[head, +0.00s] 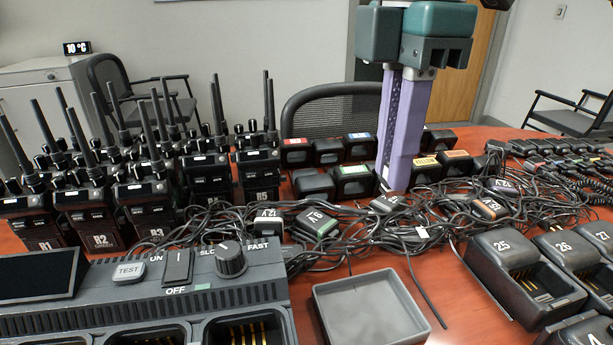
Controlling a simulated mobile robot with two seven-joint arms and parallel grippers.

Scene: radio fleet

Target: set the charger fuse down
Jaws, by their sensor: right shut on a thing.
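My right gripper (398,188) comes down from the top with a teal body and purple fingers. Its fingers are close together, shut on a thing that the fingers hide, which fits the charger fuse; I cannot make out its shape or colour. The fingertips are over the far edge of the cable tangle, near the black adapters. The charger (150,290) at the front left has a TEST button, an ON/OFF switch, a SLOW/FAST knob and open bays. An empty grey tray (370,305) lies on the table right of it. My left gripper is not in view.
Upright radios (92,222) with tall antennas crowd the left. Tangled black cables (350,228) with labelled adapters cross the middle. Small labelled battery packs (358,146) stand in rows behind. Numbered chargers (505,262) fill the right. Bare red tabletop shows around the tray.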

